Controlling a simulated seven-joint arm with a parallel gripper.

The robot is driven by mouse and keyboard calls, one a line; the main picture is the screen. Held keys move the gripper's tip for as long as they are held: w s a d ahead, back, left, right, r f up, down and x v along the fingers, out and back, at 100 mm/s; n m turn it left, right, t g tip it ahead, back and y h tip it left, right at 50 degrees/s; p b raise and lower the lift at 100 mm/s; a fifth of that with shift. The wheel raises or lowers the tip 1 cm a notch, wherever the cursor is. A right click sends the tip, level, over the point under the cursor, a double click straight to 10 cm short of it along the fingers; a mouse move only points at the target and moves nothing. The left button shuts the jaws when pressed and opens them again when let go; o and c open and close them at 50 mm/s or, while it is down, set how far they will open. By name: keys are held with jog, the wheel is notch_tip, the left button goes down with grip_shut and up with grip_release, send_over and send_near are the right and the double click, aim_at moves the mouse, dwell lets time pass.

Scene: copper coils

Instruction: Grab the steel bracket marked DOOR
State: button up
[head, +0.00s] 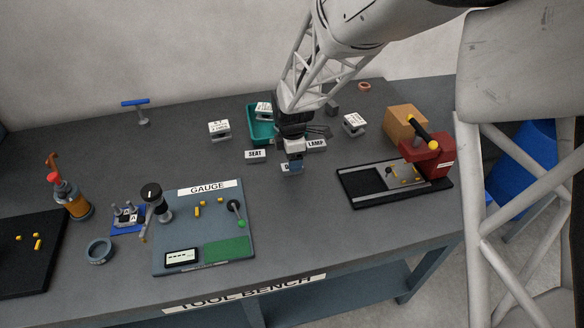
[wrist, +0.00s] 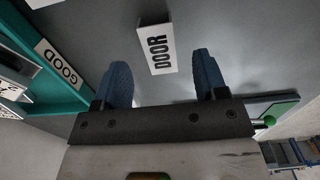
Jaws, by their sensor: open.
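The steel bracket marked DOOR (wrist: 157,50) lies on the grey bench, its white label readable in the wrist view. In the head view only a sliver of a white label (head: 284,168) shows beside the fingers, most of it hidden; its word cannot be read there. My gripper (wrist: 163,80) is open, with a blue finger on each side and nothing between the tips. The bracket is just beyond the fingertips, roughly centred between them. In the head view my gripper (head: 293,167) points down at the bench.
Brackets marked SEAT (head: 255,155) and LAMP (head: 316,145) lie close by on either side. A teal tray (head: 262,132) with a GOOD label (wrist: 58,62) stands behind. A gauge board (head: 215,245) is at front left, a red press (head: 432,160) at right.

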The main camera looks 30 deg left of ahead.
jog(key=shift+f, duration=1.8)
jog(key=c, duration=1)
jog(key=shift+r, duration=0.15)
jog(key=shift+r, duration=0.55)
jog(key=shift+s+d+r, duration=0.15)
jog(key=shift+r, duration=0.45)
jog(key=shift+s+d+r, duration=0.1)
jog(key=shift+s+r, duration=0.05)
jog(key=shift+r, duration=0.4)
jog(key=s+d, duration=0.3)
jog(key=s+d+r, duration=0.1)
jog(key=s+d, duration=0.6)
jog(key=shift+s+d+r, duration=0.15)
jog(key=shift+s+d, duration=0.2)
jog(key=shift+d, duration=0.05)
